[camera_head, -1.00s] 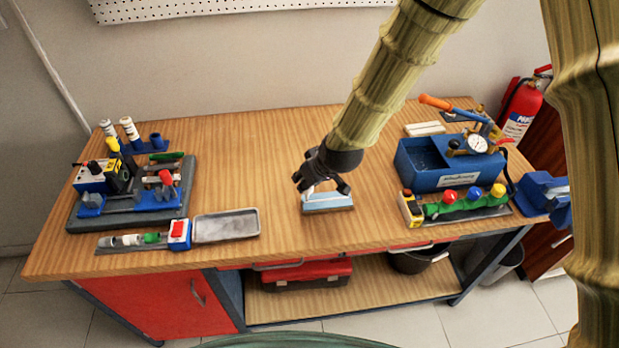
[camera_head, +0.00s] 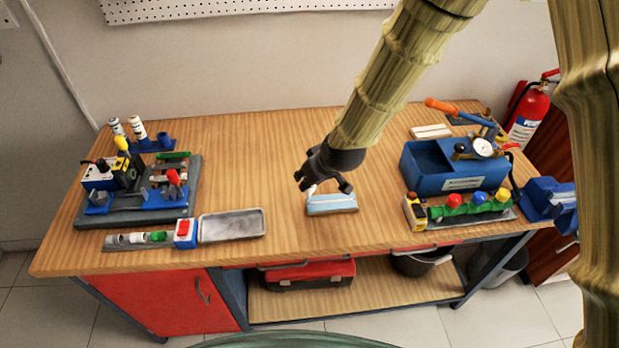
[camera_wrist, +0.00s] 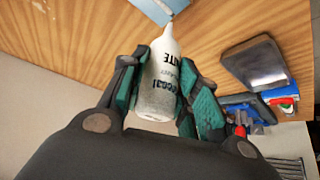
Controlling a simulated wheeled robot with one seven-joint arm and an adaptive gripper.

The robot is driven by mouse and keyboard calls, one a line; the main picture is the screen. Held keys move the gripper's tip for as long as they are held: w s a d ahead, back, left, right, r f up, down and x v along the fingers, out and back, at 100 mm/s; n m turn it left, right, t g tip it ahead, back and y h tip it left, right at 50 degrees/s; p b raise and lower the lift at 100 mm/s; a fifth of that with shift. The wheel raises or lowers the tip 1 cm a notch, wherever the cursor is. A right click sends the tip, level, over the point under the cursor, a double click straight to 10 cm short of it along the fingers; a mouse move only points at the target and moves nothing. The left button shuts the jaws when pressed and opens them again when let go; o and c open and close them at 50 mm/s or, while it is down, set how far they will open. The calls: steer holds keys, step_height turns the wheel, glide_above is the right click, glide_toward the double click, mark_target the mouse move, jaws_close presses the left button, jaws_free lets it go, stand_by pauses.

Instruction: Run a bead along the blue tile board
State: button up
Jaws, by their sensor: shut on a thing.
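The blue tile board (camera_head: 332,205) lies on the bench near its front middle, light blue with a pale band along it. A corner of it shows at the top of the wrist view (camera_wrist: 152,8). My gripper (camera_head: 322,178) is just behind and above the board's left part. In the wrist view my gripper (camera_wrist: 160,84) is shut around a white and grey sealant bottle (camera_wrist: 158,88) with dark lettering. The bottle's nozzle points toward the board. Whether the tip touches the board cannot be told.
A grey metal tray (camera_head: 232,226) lies left of the board. A blue test pump (camera_head: 455,168) and a strip with coloured knobs (camera_head: 468,206) stand to the right. Two white bottles (camera_head: 137,130) stand at the back left. The wood around the board is clear.

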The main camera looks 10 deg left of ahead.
steer(key=shift+r+p, duration=1.65)
steer(key=shift+r, duration=1.25)
